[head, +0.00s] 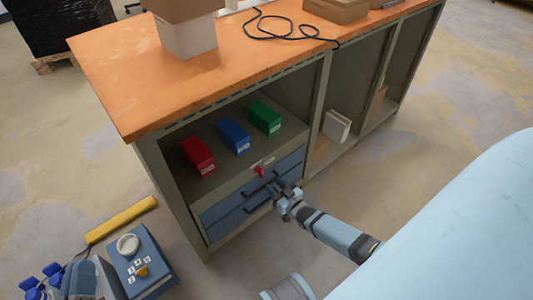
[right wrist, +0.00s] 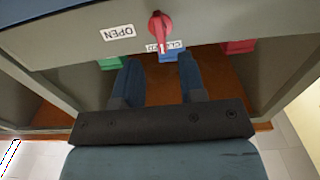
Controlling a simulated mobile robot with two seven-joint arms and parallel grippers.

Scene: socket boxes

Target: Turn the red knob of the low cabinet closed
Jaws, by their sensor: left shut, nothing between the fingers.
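The red knob (head: 260,171) is on the front of the low cabinet (head: 168,190), above the dark drawer handles. In the right wrist view the knob (right wrist: 160,30) has its long grip over the CLOSED label (right wrist: 174,45), partly covering it. The OPEN label (right wrist: 117,32) is to the left, upside down. My right gripper (head: 279,187) is close in front of the knob. Its fingers (right wrist: 160,62) are apart with nothing between them, and the knob shows beyond their tips. My left gripper is shut at the lower left of the head view, its fingers hard to make out.
Red (head: 198,156), blue (head: 233,137) and green (head: 264,118) boxes stand on the shelf above the drawers. The orange worktop (head: 130,85) carries boxes and a black cable (head: 285,28). A blue box with a white dial (head: 140,265) is at the lower left.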

